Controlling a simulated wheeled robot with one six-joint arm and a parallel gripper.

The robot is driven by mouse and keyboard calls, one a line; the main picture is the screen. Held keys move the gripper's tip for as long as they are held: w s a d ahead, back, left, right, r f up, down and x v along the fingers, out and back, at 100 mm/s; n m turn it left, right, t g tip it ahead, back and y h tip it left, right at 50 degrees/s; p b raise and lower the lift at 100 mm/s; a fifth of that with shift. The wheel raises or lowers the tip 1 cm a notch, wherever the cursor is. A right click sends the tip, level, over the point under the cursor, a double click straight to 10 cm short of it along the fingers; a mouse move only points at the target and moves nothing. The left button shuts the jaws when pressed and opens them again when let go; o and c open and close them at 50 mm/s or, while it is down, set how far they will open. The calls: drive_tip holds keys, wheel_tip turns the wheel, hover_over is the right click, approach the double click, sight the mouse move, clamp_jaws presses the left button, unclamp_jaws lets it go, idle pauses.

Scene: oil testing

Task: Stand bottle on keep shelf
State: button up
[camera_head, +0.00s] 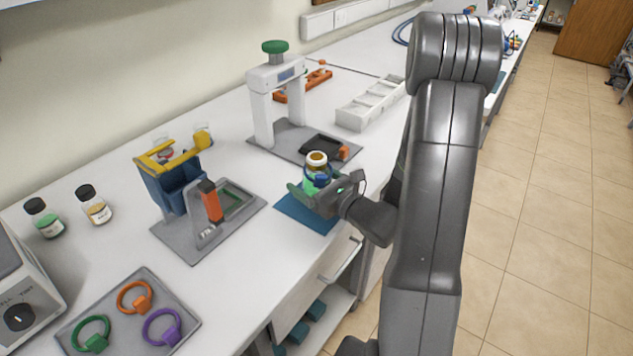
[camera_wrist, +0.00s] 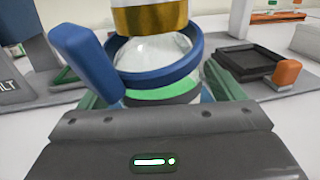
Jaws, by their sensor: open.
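A bottle (camera_head: 317,161) with a gold-brown cap and a green label band stands upright at the blue mat (camera_head: 294,209) by the bench's front edge. A blue ring (camera_head: 321,181) with a tab is around its neck; the ring (camera_wrist: 160,78) and cap (camera_wrist: 150,17) fill the middle of the wrist view. My gripper (camera_head: 318,190) is open, with its green fingers on either side of the bottle. The bottle's base is hidden by my gripper. An open shelf (camera_head: 335,303) with blue blocks is under the bench; I cannot tell whether it is the keep shelf.
A press-like stand (camera_head: 262,105) with a black tray (camera_head: 322,146) is behind the bottle. A clamp fixture (camera_head: 210,205) and blue rack (camera_head: 168,190) are to the left. Two bottles (camera_head: 44,217) (camera_head: 93,205) and a tray of rings (camera_head: 180,300) are farther left. A drawer handle (camera_head: 343,262) protrudes below.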

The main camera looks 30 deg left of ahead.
drive_tip(key=c, duration=1.5)
drive_tip(key=shift+r, duration=0.2)
